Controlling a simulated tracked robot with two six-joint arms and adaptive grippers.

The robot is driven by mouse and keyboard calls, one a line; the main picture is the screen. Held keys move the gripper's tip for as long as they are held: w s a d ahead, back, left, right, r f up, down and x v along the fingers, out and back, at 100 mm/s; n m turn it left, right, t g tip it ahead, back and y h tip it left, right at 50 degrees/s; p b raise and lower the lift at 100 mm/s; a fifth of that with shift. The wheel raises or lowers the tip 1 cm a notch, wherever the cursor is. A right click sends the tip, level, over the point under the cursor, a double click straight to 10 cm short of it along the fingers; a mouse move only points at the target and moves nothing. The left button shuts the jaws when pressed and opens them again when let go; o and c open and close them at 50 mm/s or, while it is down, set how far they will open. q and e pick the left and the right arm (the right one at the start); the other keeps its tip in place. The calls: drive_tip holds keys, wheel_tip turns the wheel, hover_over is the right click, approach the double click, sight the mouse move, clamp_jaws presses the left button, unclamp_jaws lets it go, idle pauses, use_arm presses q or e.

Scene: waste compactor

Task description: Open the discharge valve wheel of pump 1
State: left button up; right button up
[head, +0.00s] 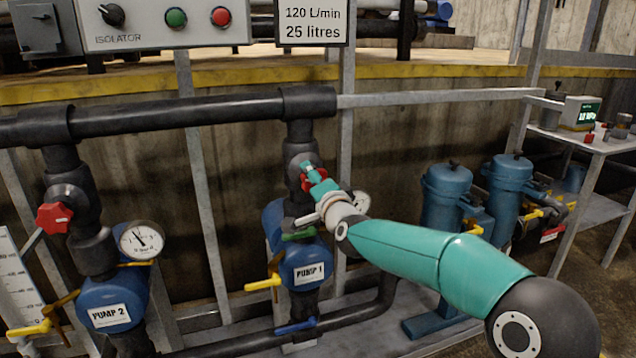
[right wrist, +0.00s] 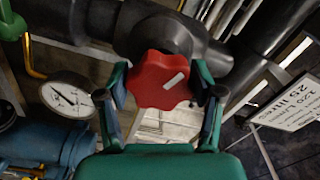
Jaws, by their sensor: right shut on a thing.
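The discharge valve wheel of pump 1 is a red lobed handwheel with a white mark; it fills the middle of the right wrist view (right wrist: 160,80). In the head view it is mostly hidden behind my gripper. My right gripper (head: 308,172) is at the wheel, and its two fingers stand on either side of the rim in the right wrist view (right wrist: 160,92). It is shut on the wheel. Pump 1 (head: 302,255), blue with a white label, is below the valve. My left gripper is not in view.
Pump 2 (head: 112,300) with its own red wheel (head: 54,218) stands to the left. A pressure gauge (right wrist: 68,97) and pipework are close beside my right gripper. A black pipe (head: 190,113) runs above. Blue canisters (head: 447,195) and a side table (head: 575,138) are at right.

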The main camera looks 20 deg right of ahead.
drive_tip(key=n, duration=0.2)
drive_tip(key=f+n, duration=0.1)
drive_tip(key=n, duration=0.1)
drive_tip(key=shift+a+n, duration=0.15)
drive_tip(key=shift+n, duration=0.25)
drive_tip(key=n+p, duration=0.1)
drive_tip(key=n, duration=0.6)
drive_tip(key=n+p, duration=0.1)
drive_tip(key=n, duration=0.2)
drive_tip(key=shift+d+n+p, duration=0.25)
drive_tip(key=shift+n+p, duration=0.15)
drive_tip(key=n+p, duration=0.1)
drive_tip(key=n, duration=0.4)
drive_tip(key=shift+d, duration=0.1)
drive_tip(key=n+p, duration=0.1)
drive_tip(key=n, duration=0.4)
drive_tip(key=shift+d+n, duration=0.15)
drive_tip(key=shift+n, duration=0.25)
drive_tip(key=n+p, duration=0.1)
drive_tip(key=n, duration=0.3)
drive_tip(key=shift+r+n, duration=0.15)
drive_tip(key=shift+n, duration=0.15)
drive_tip(key=n+p, duration=0.1)
drive_tip(key=n, duration=0.3)
drive_tip(key=shift+n, duration=0.3)
drive_tip(key=n+p, duration=0.1)
drive_tip(key=n, duration=0.3)
drive_tip(key=shift+r+n, duration=0.15)
drive_tip(key=shift+n, duration=0.15)
